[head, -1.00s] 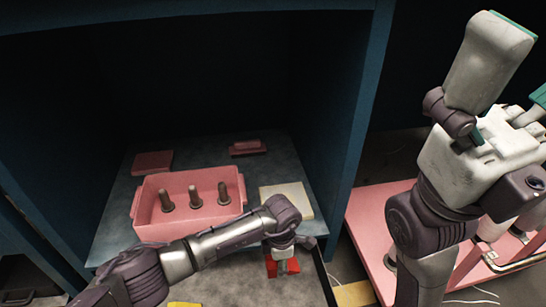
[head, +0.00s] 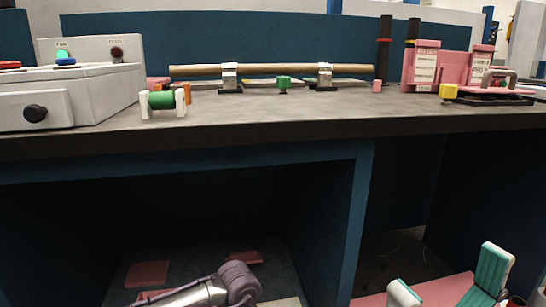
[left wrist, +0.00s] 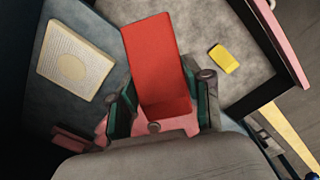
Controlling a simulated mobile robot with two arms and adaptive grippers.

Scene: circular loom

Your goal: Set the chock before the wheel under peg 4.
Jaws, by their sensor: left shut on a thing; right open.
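My left gripper (left wrist: 162,102) is shut on a red block (left wrist: 155,55), its fingers on both sides of it in the left wrist view. I cannot tell for sure whether this block is the chock. In the head view only part of my left arm shows at the bottom, and its gripper is out of frame. My right gripper (head: 450,286) is open and empty at the lower right of the head view, its teal-padded fingers apart. I cannot make out a wheel or a numbered peg 4 in either view.
A yellow block (left wrist: 223,58) lies on a grey surface with a dark edge. A cream pad (left wrist: 75,62) lies to the left. In the head view the benchtop (head: 300,113) holds a wooden rod (head: 275,70) on supports, a green spool (head: 162,100) and a grey box (head: 70,100).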

